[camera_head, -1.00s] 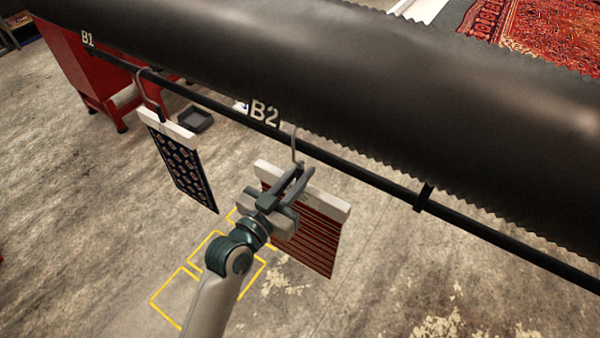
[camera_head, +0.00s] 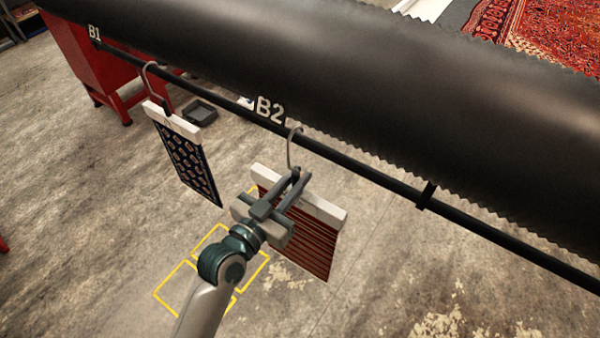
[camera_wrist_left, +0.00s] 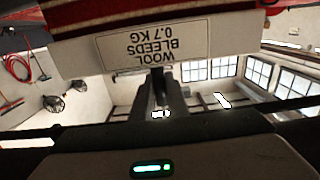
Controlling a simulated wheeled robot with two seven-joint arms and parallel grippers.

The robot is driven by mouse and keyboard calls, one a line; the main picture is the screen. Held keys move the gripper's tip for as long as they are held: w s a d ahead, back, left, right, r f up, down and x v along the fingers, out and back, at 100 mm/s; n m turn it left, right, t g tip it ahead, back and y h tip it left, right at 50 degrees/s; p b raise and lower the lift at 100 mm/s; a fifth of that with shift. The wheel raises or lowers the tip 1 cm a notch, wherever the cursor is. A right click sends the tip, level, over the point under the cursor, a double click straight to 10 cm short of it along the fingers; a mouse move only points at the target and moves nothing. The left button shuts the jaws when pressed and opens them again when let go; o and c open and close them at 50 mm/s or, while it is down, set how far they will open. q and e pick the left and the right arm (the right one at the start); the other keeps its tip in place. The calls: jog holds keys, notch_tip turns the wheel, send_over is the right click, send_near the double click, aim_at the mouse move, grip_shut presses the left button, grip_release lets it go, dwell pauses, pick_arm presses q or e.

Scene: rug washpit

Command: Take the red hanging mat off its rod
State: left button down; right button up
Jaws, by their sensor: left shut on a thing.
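The red striped mat (camera_head: 310,240) hangs from a white header bar (camera_head: 325,209) below the rod (camera_head: 350,167), near the B2 mark. My left gripper (camera_head: 297,183) is shut on the mat's hanger at the bar, hiding part of both. The grey hook (camera_head: 290,149) rises from there, and its curved top overlaps the rod; I cannot tell if it still bears on it. In the left wrist view the header bar (camera_wrist_left: 225,38) carries an upside-down label reading wool, bleeds, 0.7 kg, just above the gripper fingers (camera_wrist_left: 160,85). My right gripper is not in view.
A dark patterned mat (camera_head: 190,165) hangs to the left near B1. A large dark roller (camera_head: 330,65) lies behind and above the rod. A black bracket (camera_head: 426,195) sits on the rod at right. Yellow floor squares (camera_head: 180,290) lie below; the floor at right is clear.

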pick_arm(q)
jog(key=shift+p+v, duration=0.45)
jog(key=shift+v, duration=5.5)
